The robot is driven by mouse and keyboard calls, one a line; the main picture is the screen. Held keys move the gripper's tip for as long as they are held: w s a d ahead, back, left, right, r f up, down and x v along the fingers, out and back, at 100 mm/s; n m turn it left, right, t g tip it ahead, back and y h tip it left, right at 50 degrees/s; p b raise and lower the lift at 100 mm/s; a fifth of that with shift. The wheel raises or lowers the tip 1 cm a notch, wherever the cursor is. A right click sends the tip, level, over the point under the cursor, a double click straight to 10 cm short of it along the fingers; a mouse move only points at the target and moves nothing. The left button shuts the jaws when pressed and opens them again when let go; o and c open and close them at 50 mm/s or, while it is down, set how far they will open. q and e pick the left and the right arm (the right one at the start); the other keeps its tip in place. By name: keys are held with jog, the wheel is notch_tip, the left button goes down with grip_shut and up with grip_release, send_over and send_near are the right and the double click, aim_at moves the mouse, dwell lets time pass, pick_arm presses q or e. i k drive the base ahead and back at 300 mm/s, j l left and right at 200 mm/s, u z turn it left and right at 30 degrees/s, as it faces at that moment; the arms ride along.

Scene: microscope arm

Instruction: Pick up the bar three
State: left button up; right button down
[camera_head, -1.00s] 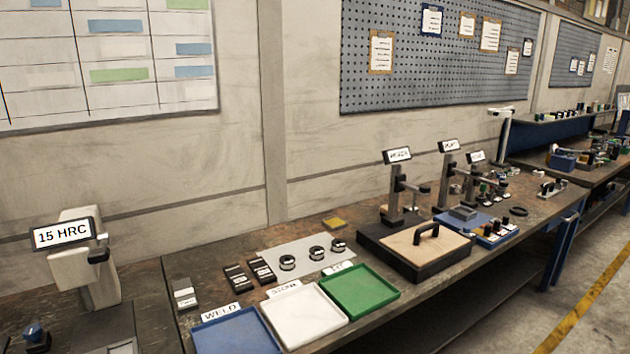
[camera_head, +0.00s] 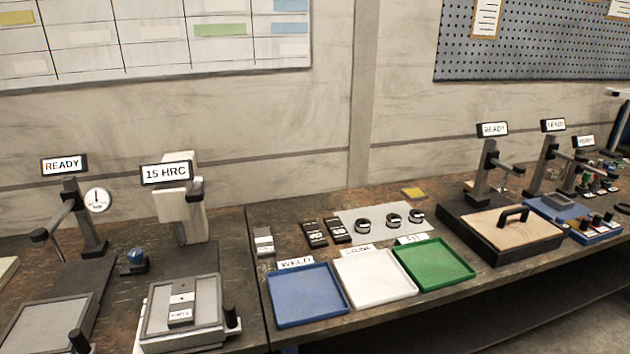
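No part labelled bar three can be made out, as the small labels are too blurred to read. A grey bar with a white label (camera_head: 264,241) stands on the bench left of two dark labelled blocks (camera_head: 314,233). Another grey bar with a white label (camera_head: 181,303) lies on the plate of the tester with the "15 HRC" display (camera_head: 166,173). Neither of my grippers is in view.
Blue (camera_head: 305,292), white (camera_head: 376,278) and green (camera_head: 433,264) trays line the bench front. Three dark round parts lie on a pale sheet (camera_head: 375,237) behind them.

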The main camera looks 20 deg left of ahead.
aim_at(181, 313)
jog(key=u, duration=1.3)
